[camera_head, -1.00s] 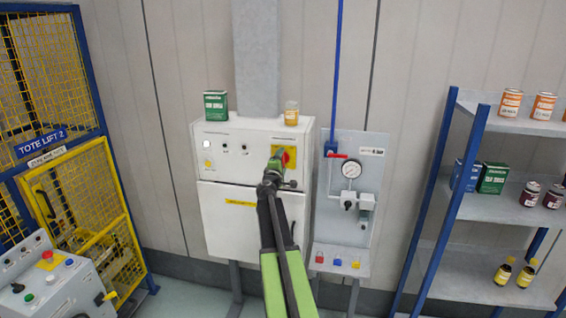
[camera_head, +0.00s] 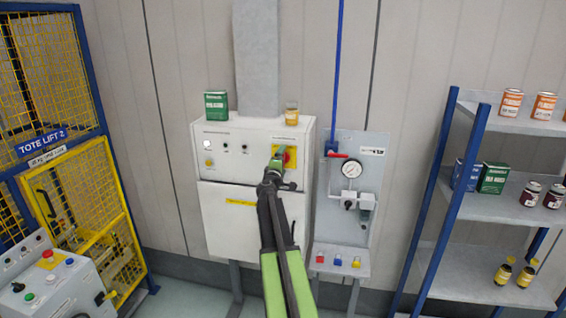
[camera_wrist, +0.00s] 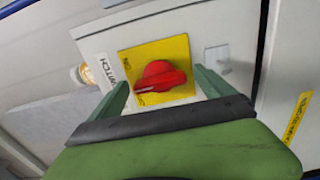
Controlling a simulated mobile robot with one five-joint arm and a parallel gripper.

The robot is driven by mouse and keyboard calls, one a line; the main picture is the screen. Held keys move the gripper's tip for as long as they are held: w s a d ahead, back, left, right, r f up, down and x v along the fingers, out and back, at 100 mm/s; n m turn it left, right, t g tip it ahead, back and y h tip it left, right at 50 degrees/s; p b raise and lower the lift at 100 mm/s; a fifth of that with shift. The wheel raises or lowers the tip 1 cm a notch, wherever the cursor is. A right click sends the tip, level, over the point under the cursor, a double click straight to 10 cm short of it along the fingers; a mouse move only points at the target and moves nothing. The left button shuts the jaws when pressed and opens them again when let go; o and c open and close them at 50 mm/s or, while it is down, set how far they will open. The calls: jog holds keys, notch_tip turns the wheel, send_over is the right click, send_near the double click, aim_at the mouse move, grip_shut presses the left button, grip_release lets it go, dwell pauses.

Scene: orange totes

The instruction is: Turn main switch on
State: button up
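The main switch is a red rotary knob on a yellow plate, on the upper right of a white cabinet (camera_head: 222,150). In the wrist view the red knob (camera_wrist: 160,76) and its yellow plate (camera_wrist: 178,48) show clearly, with "ON" lettering near one edge and part of a "SWITCH" label beside it. In the head view my gripper (camera_head: 277,160) covers much of the plate and the knob (camera_head: 290,157). In the wrist view my gripper (camera_wrist: 162,84) is open, with a green finger on each side of the knob. I cannot tell whether the fingers touch it.
A green box (camera_head: 215,105) and a small jar (camera_head: 291,114) stand on the cabinet top. A gauge panel (camera_head: 350,200) is close on the right. A shelf (camera_head: 490,200) stands far right; a control console (camera_head: 60,285) and yellow cage (camera_head: 90,200) are left.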

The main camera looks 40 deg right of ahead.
jog(key=v, duration=1.7)
jog(key=shift+a, duration=0.2)
jog(key=shift+s, duration=0.1)
jog(key=w+a+f+y+b, duration=0.1)
jog(key=w+a+f+b, duration=0.2)
jog(key=a+f, duration=0.4)
jog(key=w+a+f+m+y+b, duration=0.1)
jog(key=w+a+f+y+b, duration=0.2)
jog(key=a, duration=0.5)
jog(key=w+a+f+b, duration=0.3)
jog(key=a+f+b, duration=0.1)
jog(key=a+f, duration=0.35)
jog(key=s+a+f+m+g+y+b, duration=0.2)
jog(key=s+a+f+y, duration=0.1)
jog(key=a+f, duration=0.4)
jog(key=s+a+f+m+g+y+b, duration=0.2)
jog(key=s+a+f, duration=0.1)
jog(key=a+f, duration=0.4)
jog(key=s+a+f+g+y, duration=0.2)
jog(key=s+a+f+y, duration=0.1)
jog(key=s+a, duration=0.3)
jog(key=s+a+f+m+g+y, duration=0.1)
jog(key=s+a+f+g+y, duration=0.1)
jog(key=s+a, duration=0.3)
jog(key=shift+s+a+f+g+y+p, duration=0.3)
jog(key=shift+s+a+f+g+y, duration=0.1)
jog(key=shift+a+g+y, duration=0.35)
